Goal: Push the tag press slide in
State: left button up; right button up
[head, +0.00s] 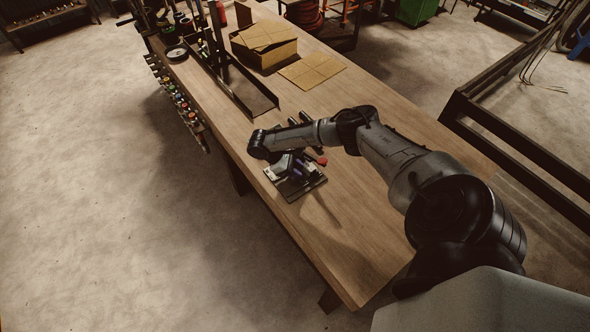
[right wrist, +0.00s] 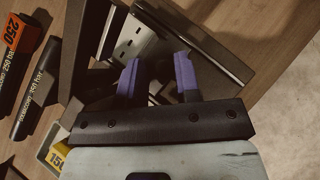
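The tag press (head: 312,183) stands on a dark base plate near the left edge of the wooden table. In the right wrist view it shows as a light metal plate (right wrist: 130,36) with holes, between dark bars (right wrist: 205,40). I cannot tell for sure which part is its slide. My right gripper (head: 297,170) is low over the press, and the arm hides part of it. In the right wrist view its two purple fingertips (right wrist: 158,74) stand apart, pointing at the press, with nothing clearly held between them. Whether they touch the press is unclear. My left gripper is not in view.
Black hose pieces marked in bar (right wrist: 35,98) lie left of the press, one with an orange 250 tag (right wrist: 22,36). A yellow tag (right wrist: 58,157) is nearby. A cardboard box (head: 268,55) and dark tray (head: 250,97) stand farther back. The table's near end (head: 365,250) is clear.

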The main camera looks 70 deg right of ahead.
jog(key=shift+w+a+r, duration=0.1)
jog(key=v, duration=0.6)
jog(key=shift+b, duration=0.3)
jog(key=p+v, duration=0.1)
jog(key=v, duration=0.6)
jog(key=shift+w+p, duration=0.2)
jog(key=shift+p, duration=0.2)
jog(key=shift+a+r, duration=0.1)
jog(key=shift+r, duration=0.1)
dwell(0.8)
